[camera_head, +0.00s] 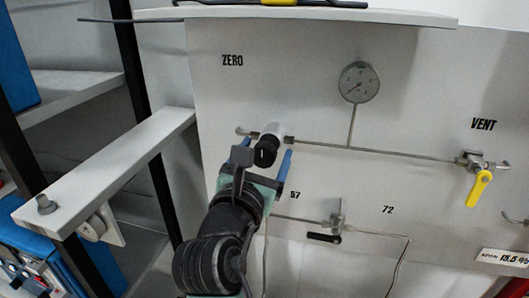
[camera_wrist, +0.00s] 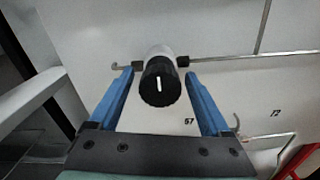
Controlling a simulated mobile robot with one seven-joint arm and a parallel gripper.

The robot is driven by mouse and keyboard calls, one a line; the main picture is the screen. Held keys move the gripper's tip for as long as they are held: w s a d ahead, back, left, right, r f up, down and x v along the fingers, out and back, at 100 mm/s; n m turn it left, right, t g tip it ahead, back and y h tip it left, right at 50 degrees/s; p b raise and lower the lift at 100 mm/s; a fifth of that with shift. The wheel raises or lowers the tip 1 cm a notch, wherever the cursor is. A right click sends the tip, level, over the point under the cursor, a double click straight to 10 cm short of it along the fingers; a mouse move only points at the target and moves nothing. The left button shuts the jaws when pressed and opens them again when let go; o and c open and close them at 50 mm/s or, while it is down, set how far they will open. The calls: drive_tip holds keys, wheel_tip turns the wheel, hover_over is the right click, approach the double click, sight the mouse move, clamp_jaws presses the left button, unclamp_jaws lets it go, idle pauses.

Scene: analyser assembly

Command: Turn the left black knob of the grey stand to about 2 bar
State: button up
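The left black knob (camera_head: 265,152) sits on a white-grey cylindrical body below the word ZERO on the panel of the grey stand (camera_head: 290,60). In the wrist view the knob (camera_wrist: 160,84) faces me, with a white mark on its face running almost upright. My gripper (camera_head: 254,160) is open, and its two blue fingers lie on either side of the knob, also in the wrist view (camera_wrist: 160,90). Gaps show between the fingers and the knob. A round gauge (camera_head: 359,82) is up and right of the knob; its reading is too small to tell.
Thin pipes (camera_head: 400,154) run along the panel to a valve with a yellow handle (camera_head: 479,188) under VENT. A valve with a black lever (camera_head: 323,238) is below right of the knob. A white beam (camera_head: 110,165) juts out at the left.

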clamp_jaws()
